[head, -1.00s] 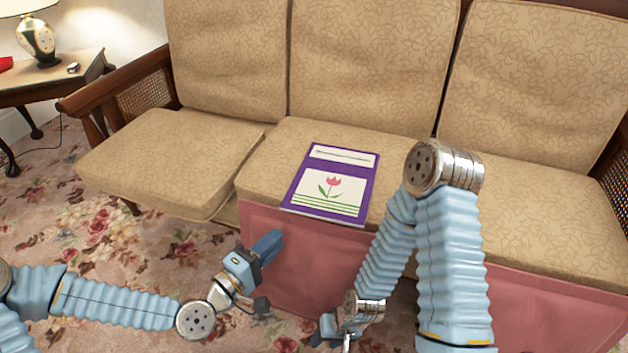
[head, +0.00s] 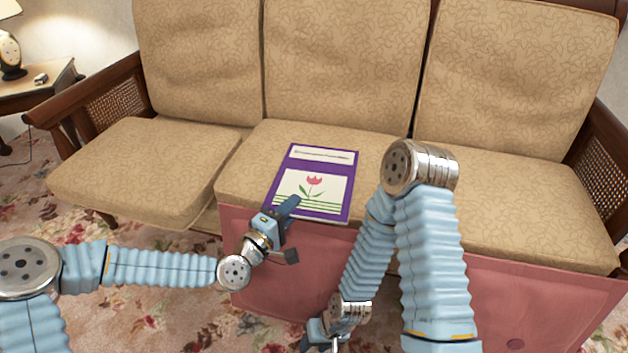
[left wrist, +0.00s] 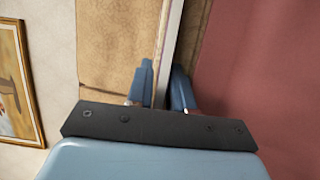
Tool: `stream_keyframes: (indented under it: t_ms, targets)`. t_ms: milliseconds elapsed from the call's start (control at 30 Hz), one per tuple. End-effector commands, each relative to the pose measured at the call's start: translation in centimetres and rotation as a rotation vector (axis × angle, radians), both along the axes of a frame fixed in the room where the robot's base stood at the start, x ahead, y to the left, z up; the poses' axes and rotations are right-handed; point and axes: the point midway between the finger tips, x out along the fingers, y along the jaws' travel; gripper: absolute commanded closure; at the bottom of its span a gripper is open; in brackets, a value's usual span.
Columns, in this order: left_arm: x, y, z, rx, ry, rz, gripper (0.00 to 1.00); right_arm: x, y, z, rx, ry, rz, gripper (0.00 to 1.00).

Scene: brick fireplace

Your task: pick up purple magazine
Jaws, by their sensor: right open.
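The purple magazine (head: 333,208), with a pink tulip on a white cover panel, lies on the middle sofa seat, its near end at the front edge. My left gripper (head: 288,208) is at the magazine's front left edge. In the left wrist view, the two blue fingers of my left gripper (left wrist: 160,85) stand on either side of a thin pale edge, which looks like the magazine (left wrist: 171,25). I cannot tell whether both fingers press on it. My right gripper (head: 330,341) is open, low in front of the sofa, partly cut off by the bottom of the picture.
The sofa (head: 480,190) has tan patterned cushions and a pink-red front skirt (head: 490,300). A side table (head: 35,85) with a lamp (head: 10,55) stands at the left. My right arm crosses in front of the right part of the sofa. Flowered carpet (head: 140,260) shows at the lower left.

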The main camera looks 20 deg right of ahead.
Motion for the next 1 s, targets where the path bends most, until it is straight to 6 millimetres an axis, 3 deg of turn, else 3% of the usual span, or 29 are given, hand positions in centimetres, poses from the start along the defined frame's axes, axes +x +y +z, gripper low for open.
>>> stream_keyframes:
  t_ms: [133, 300, 767, 1000]
  targets:
    - [0.0, 0.0, 0.0, 0.001, 0.001, 0.001, 0.78, 0.0, 0.0, 0.0, 0.000, 0.000, 0.000, 0.57]
    - [0.0, 0.0, 0.0, 0.001, 0.001, 0.000, 1.00, 0.0, 0.0, 0.0, 0.000, 0.000, 0.000, 0.57]
    - [0.0, 0.0, 0.2, 0.000, -0.001, 0.000, 1.00, 0.0, 0.0, 0.1, 0.000, 0.000, 0.000, 0.57]
    - [0.3, -0.2, 1.6, 0.000, -0.001, -0.001, 1.00, 0.0, 0.0, 1.0, 0.000, 0.002, 0.001, 0.57]
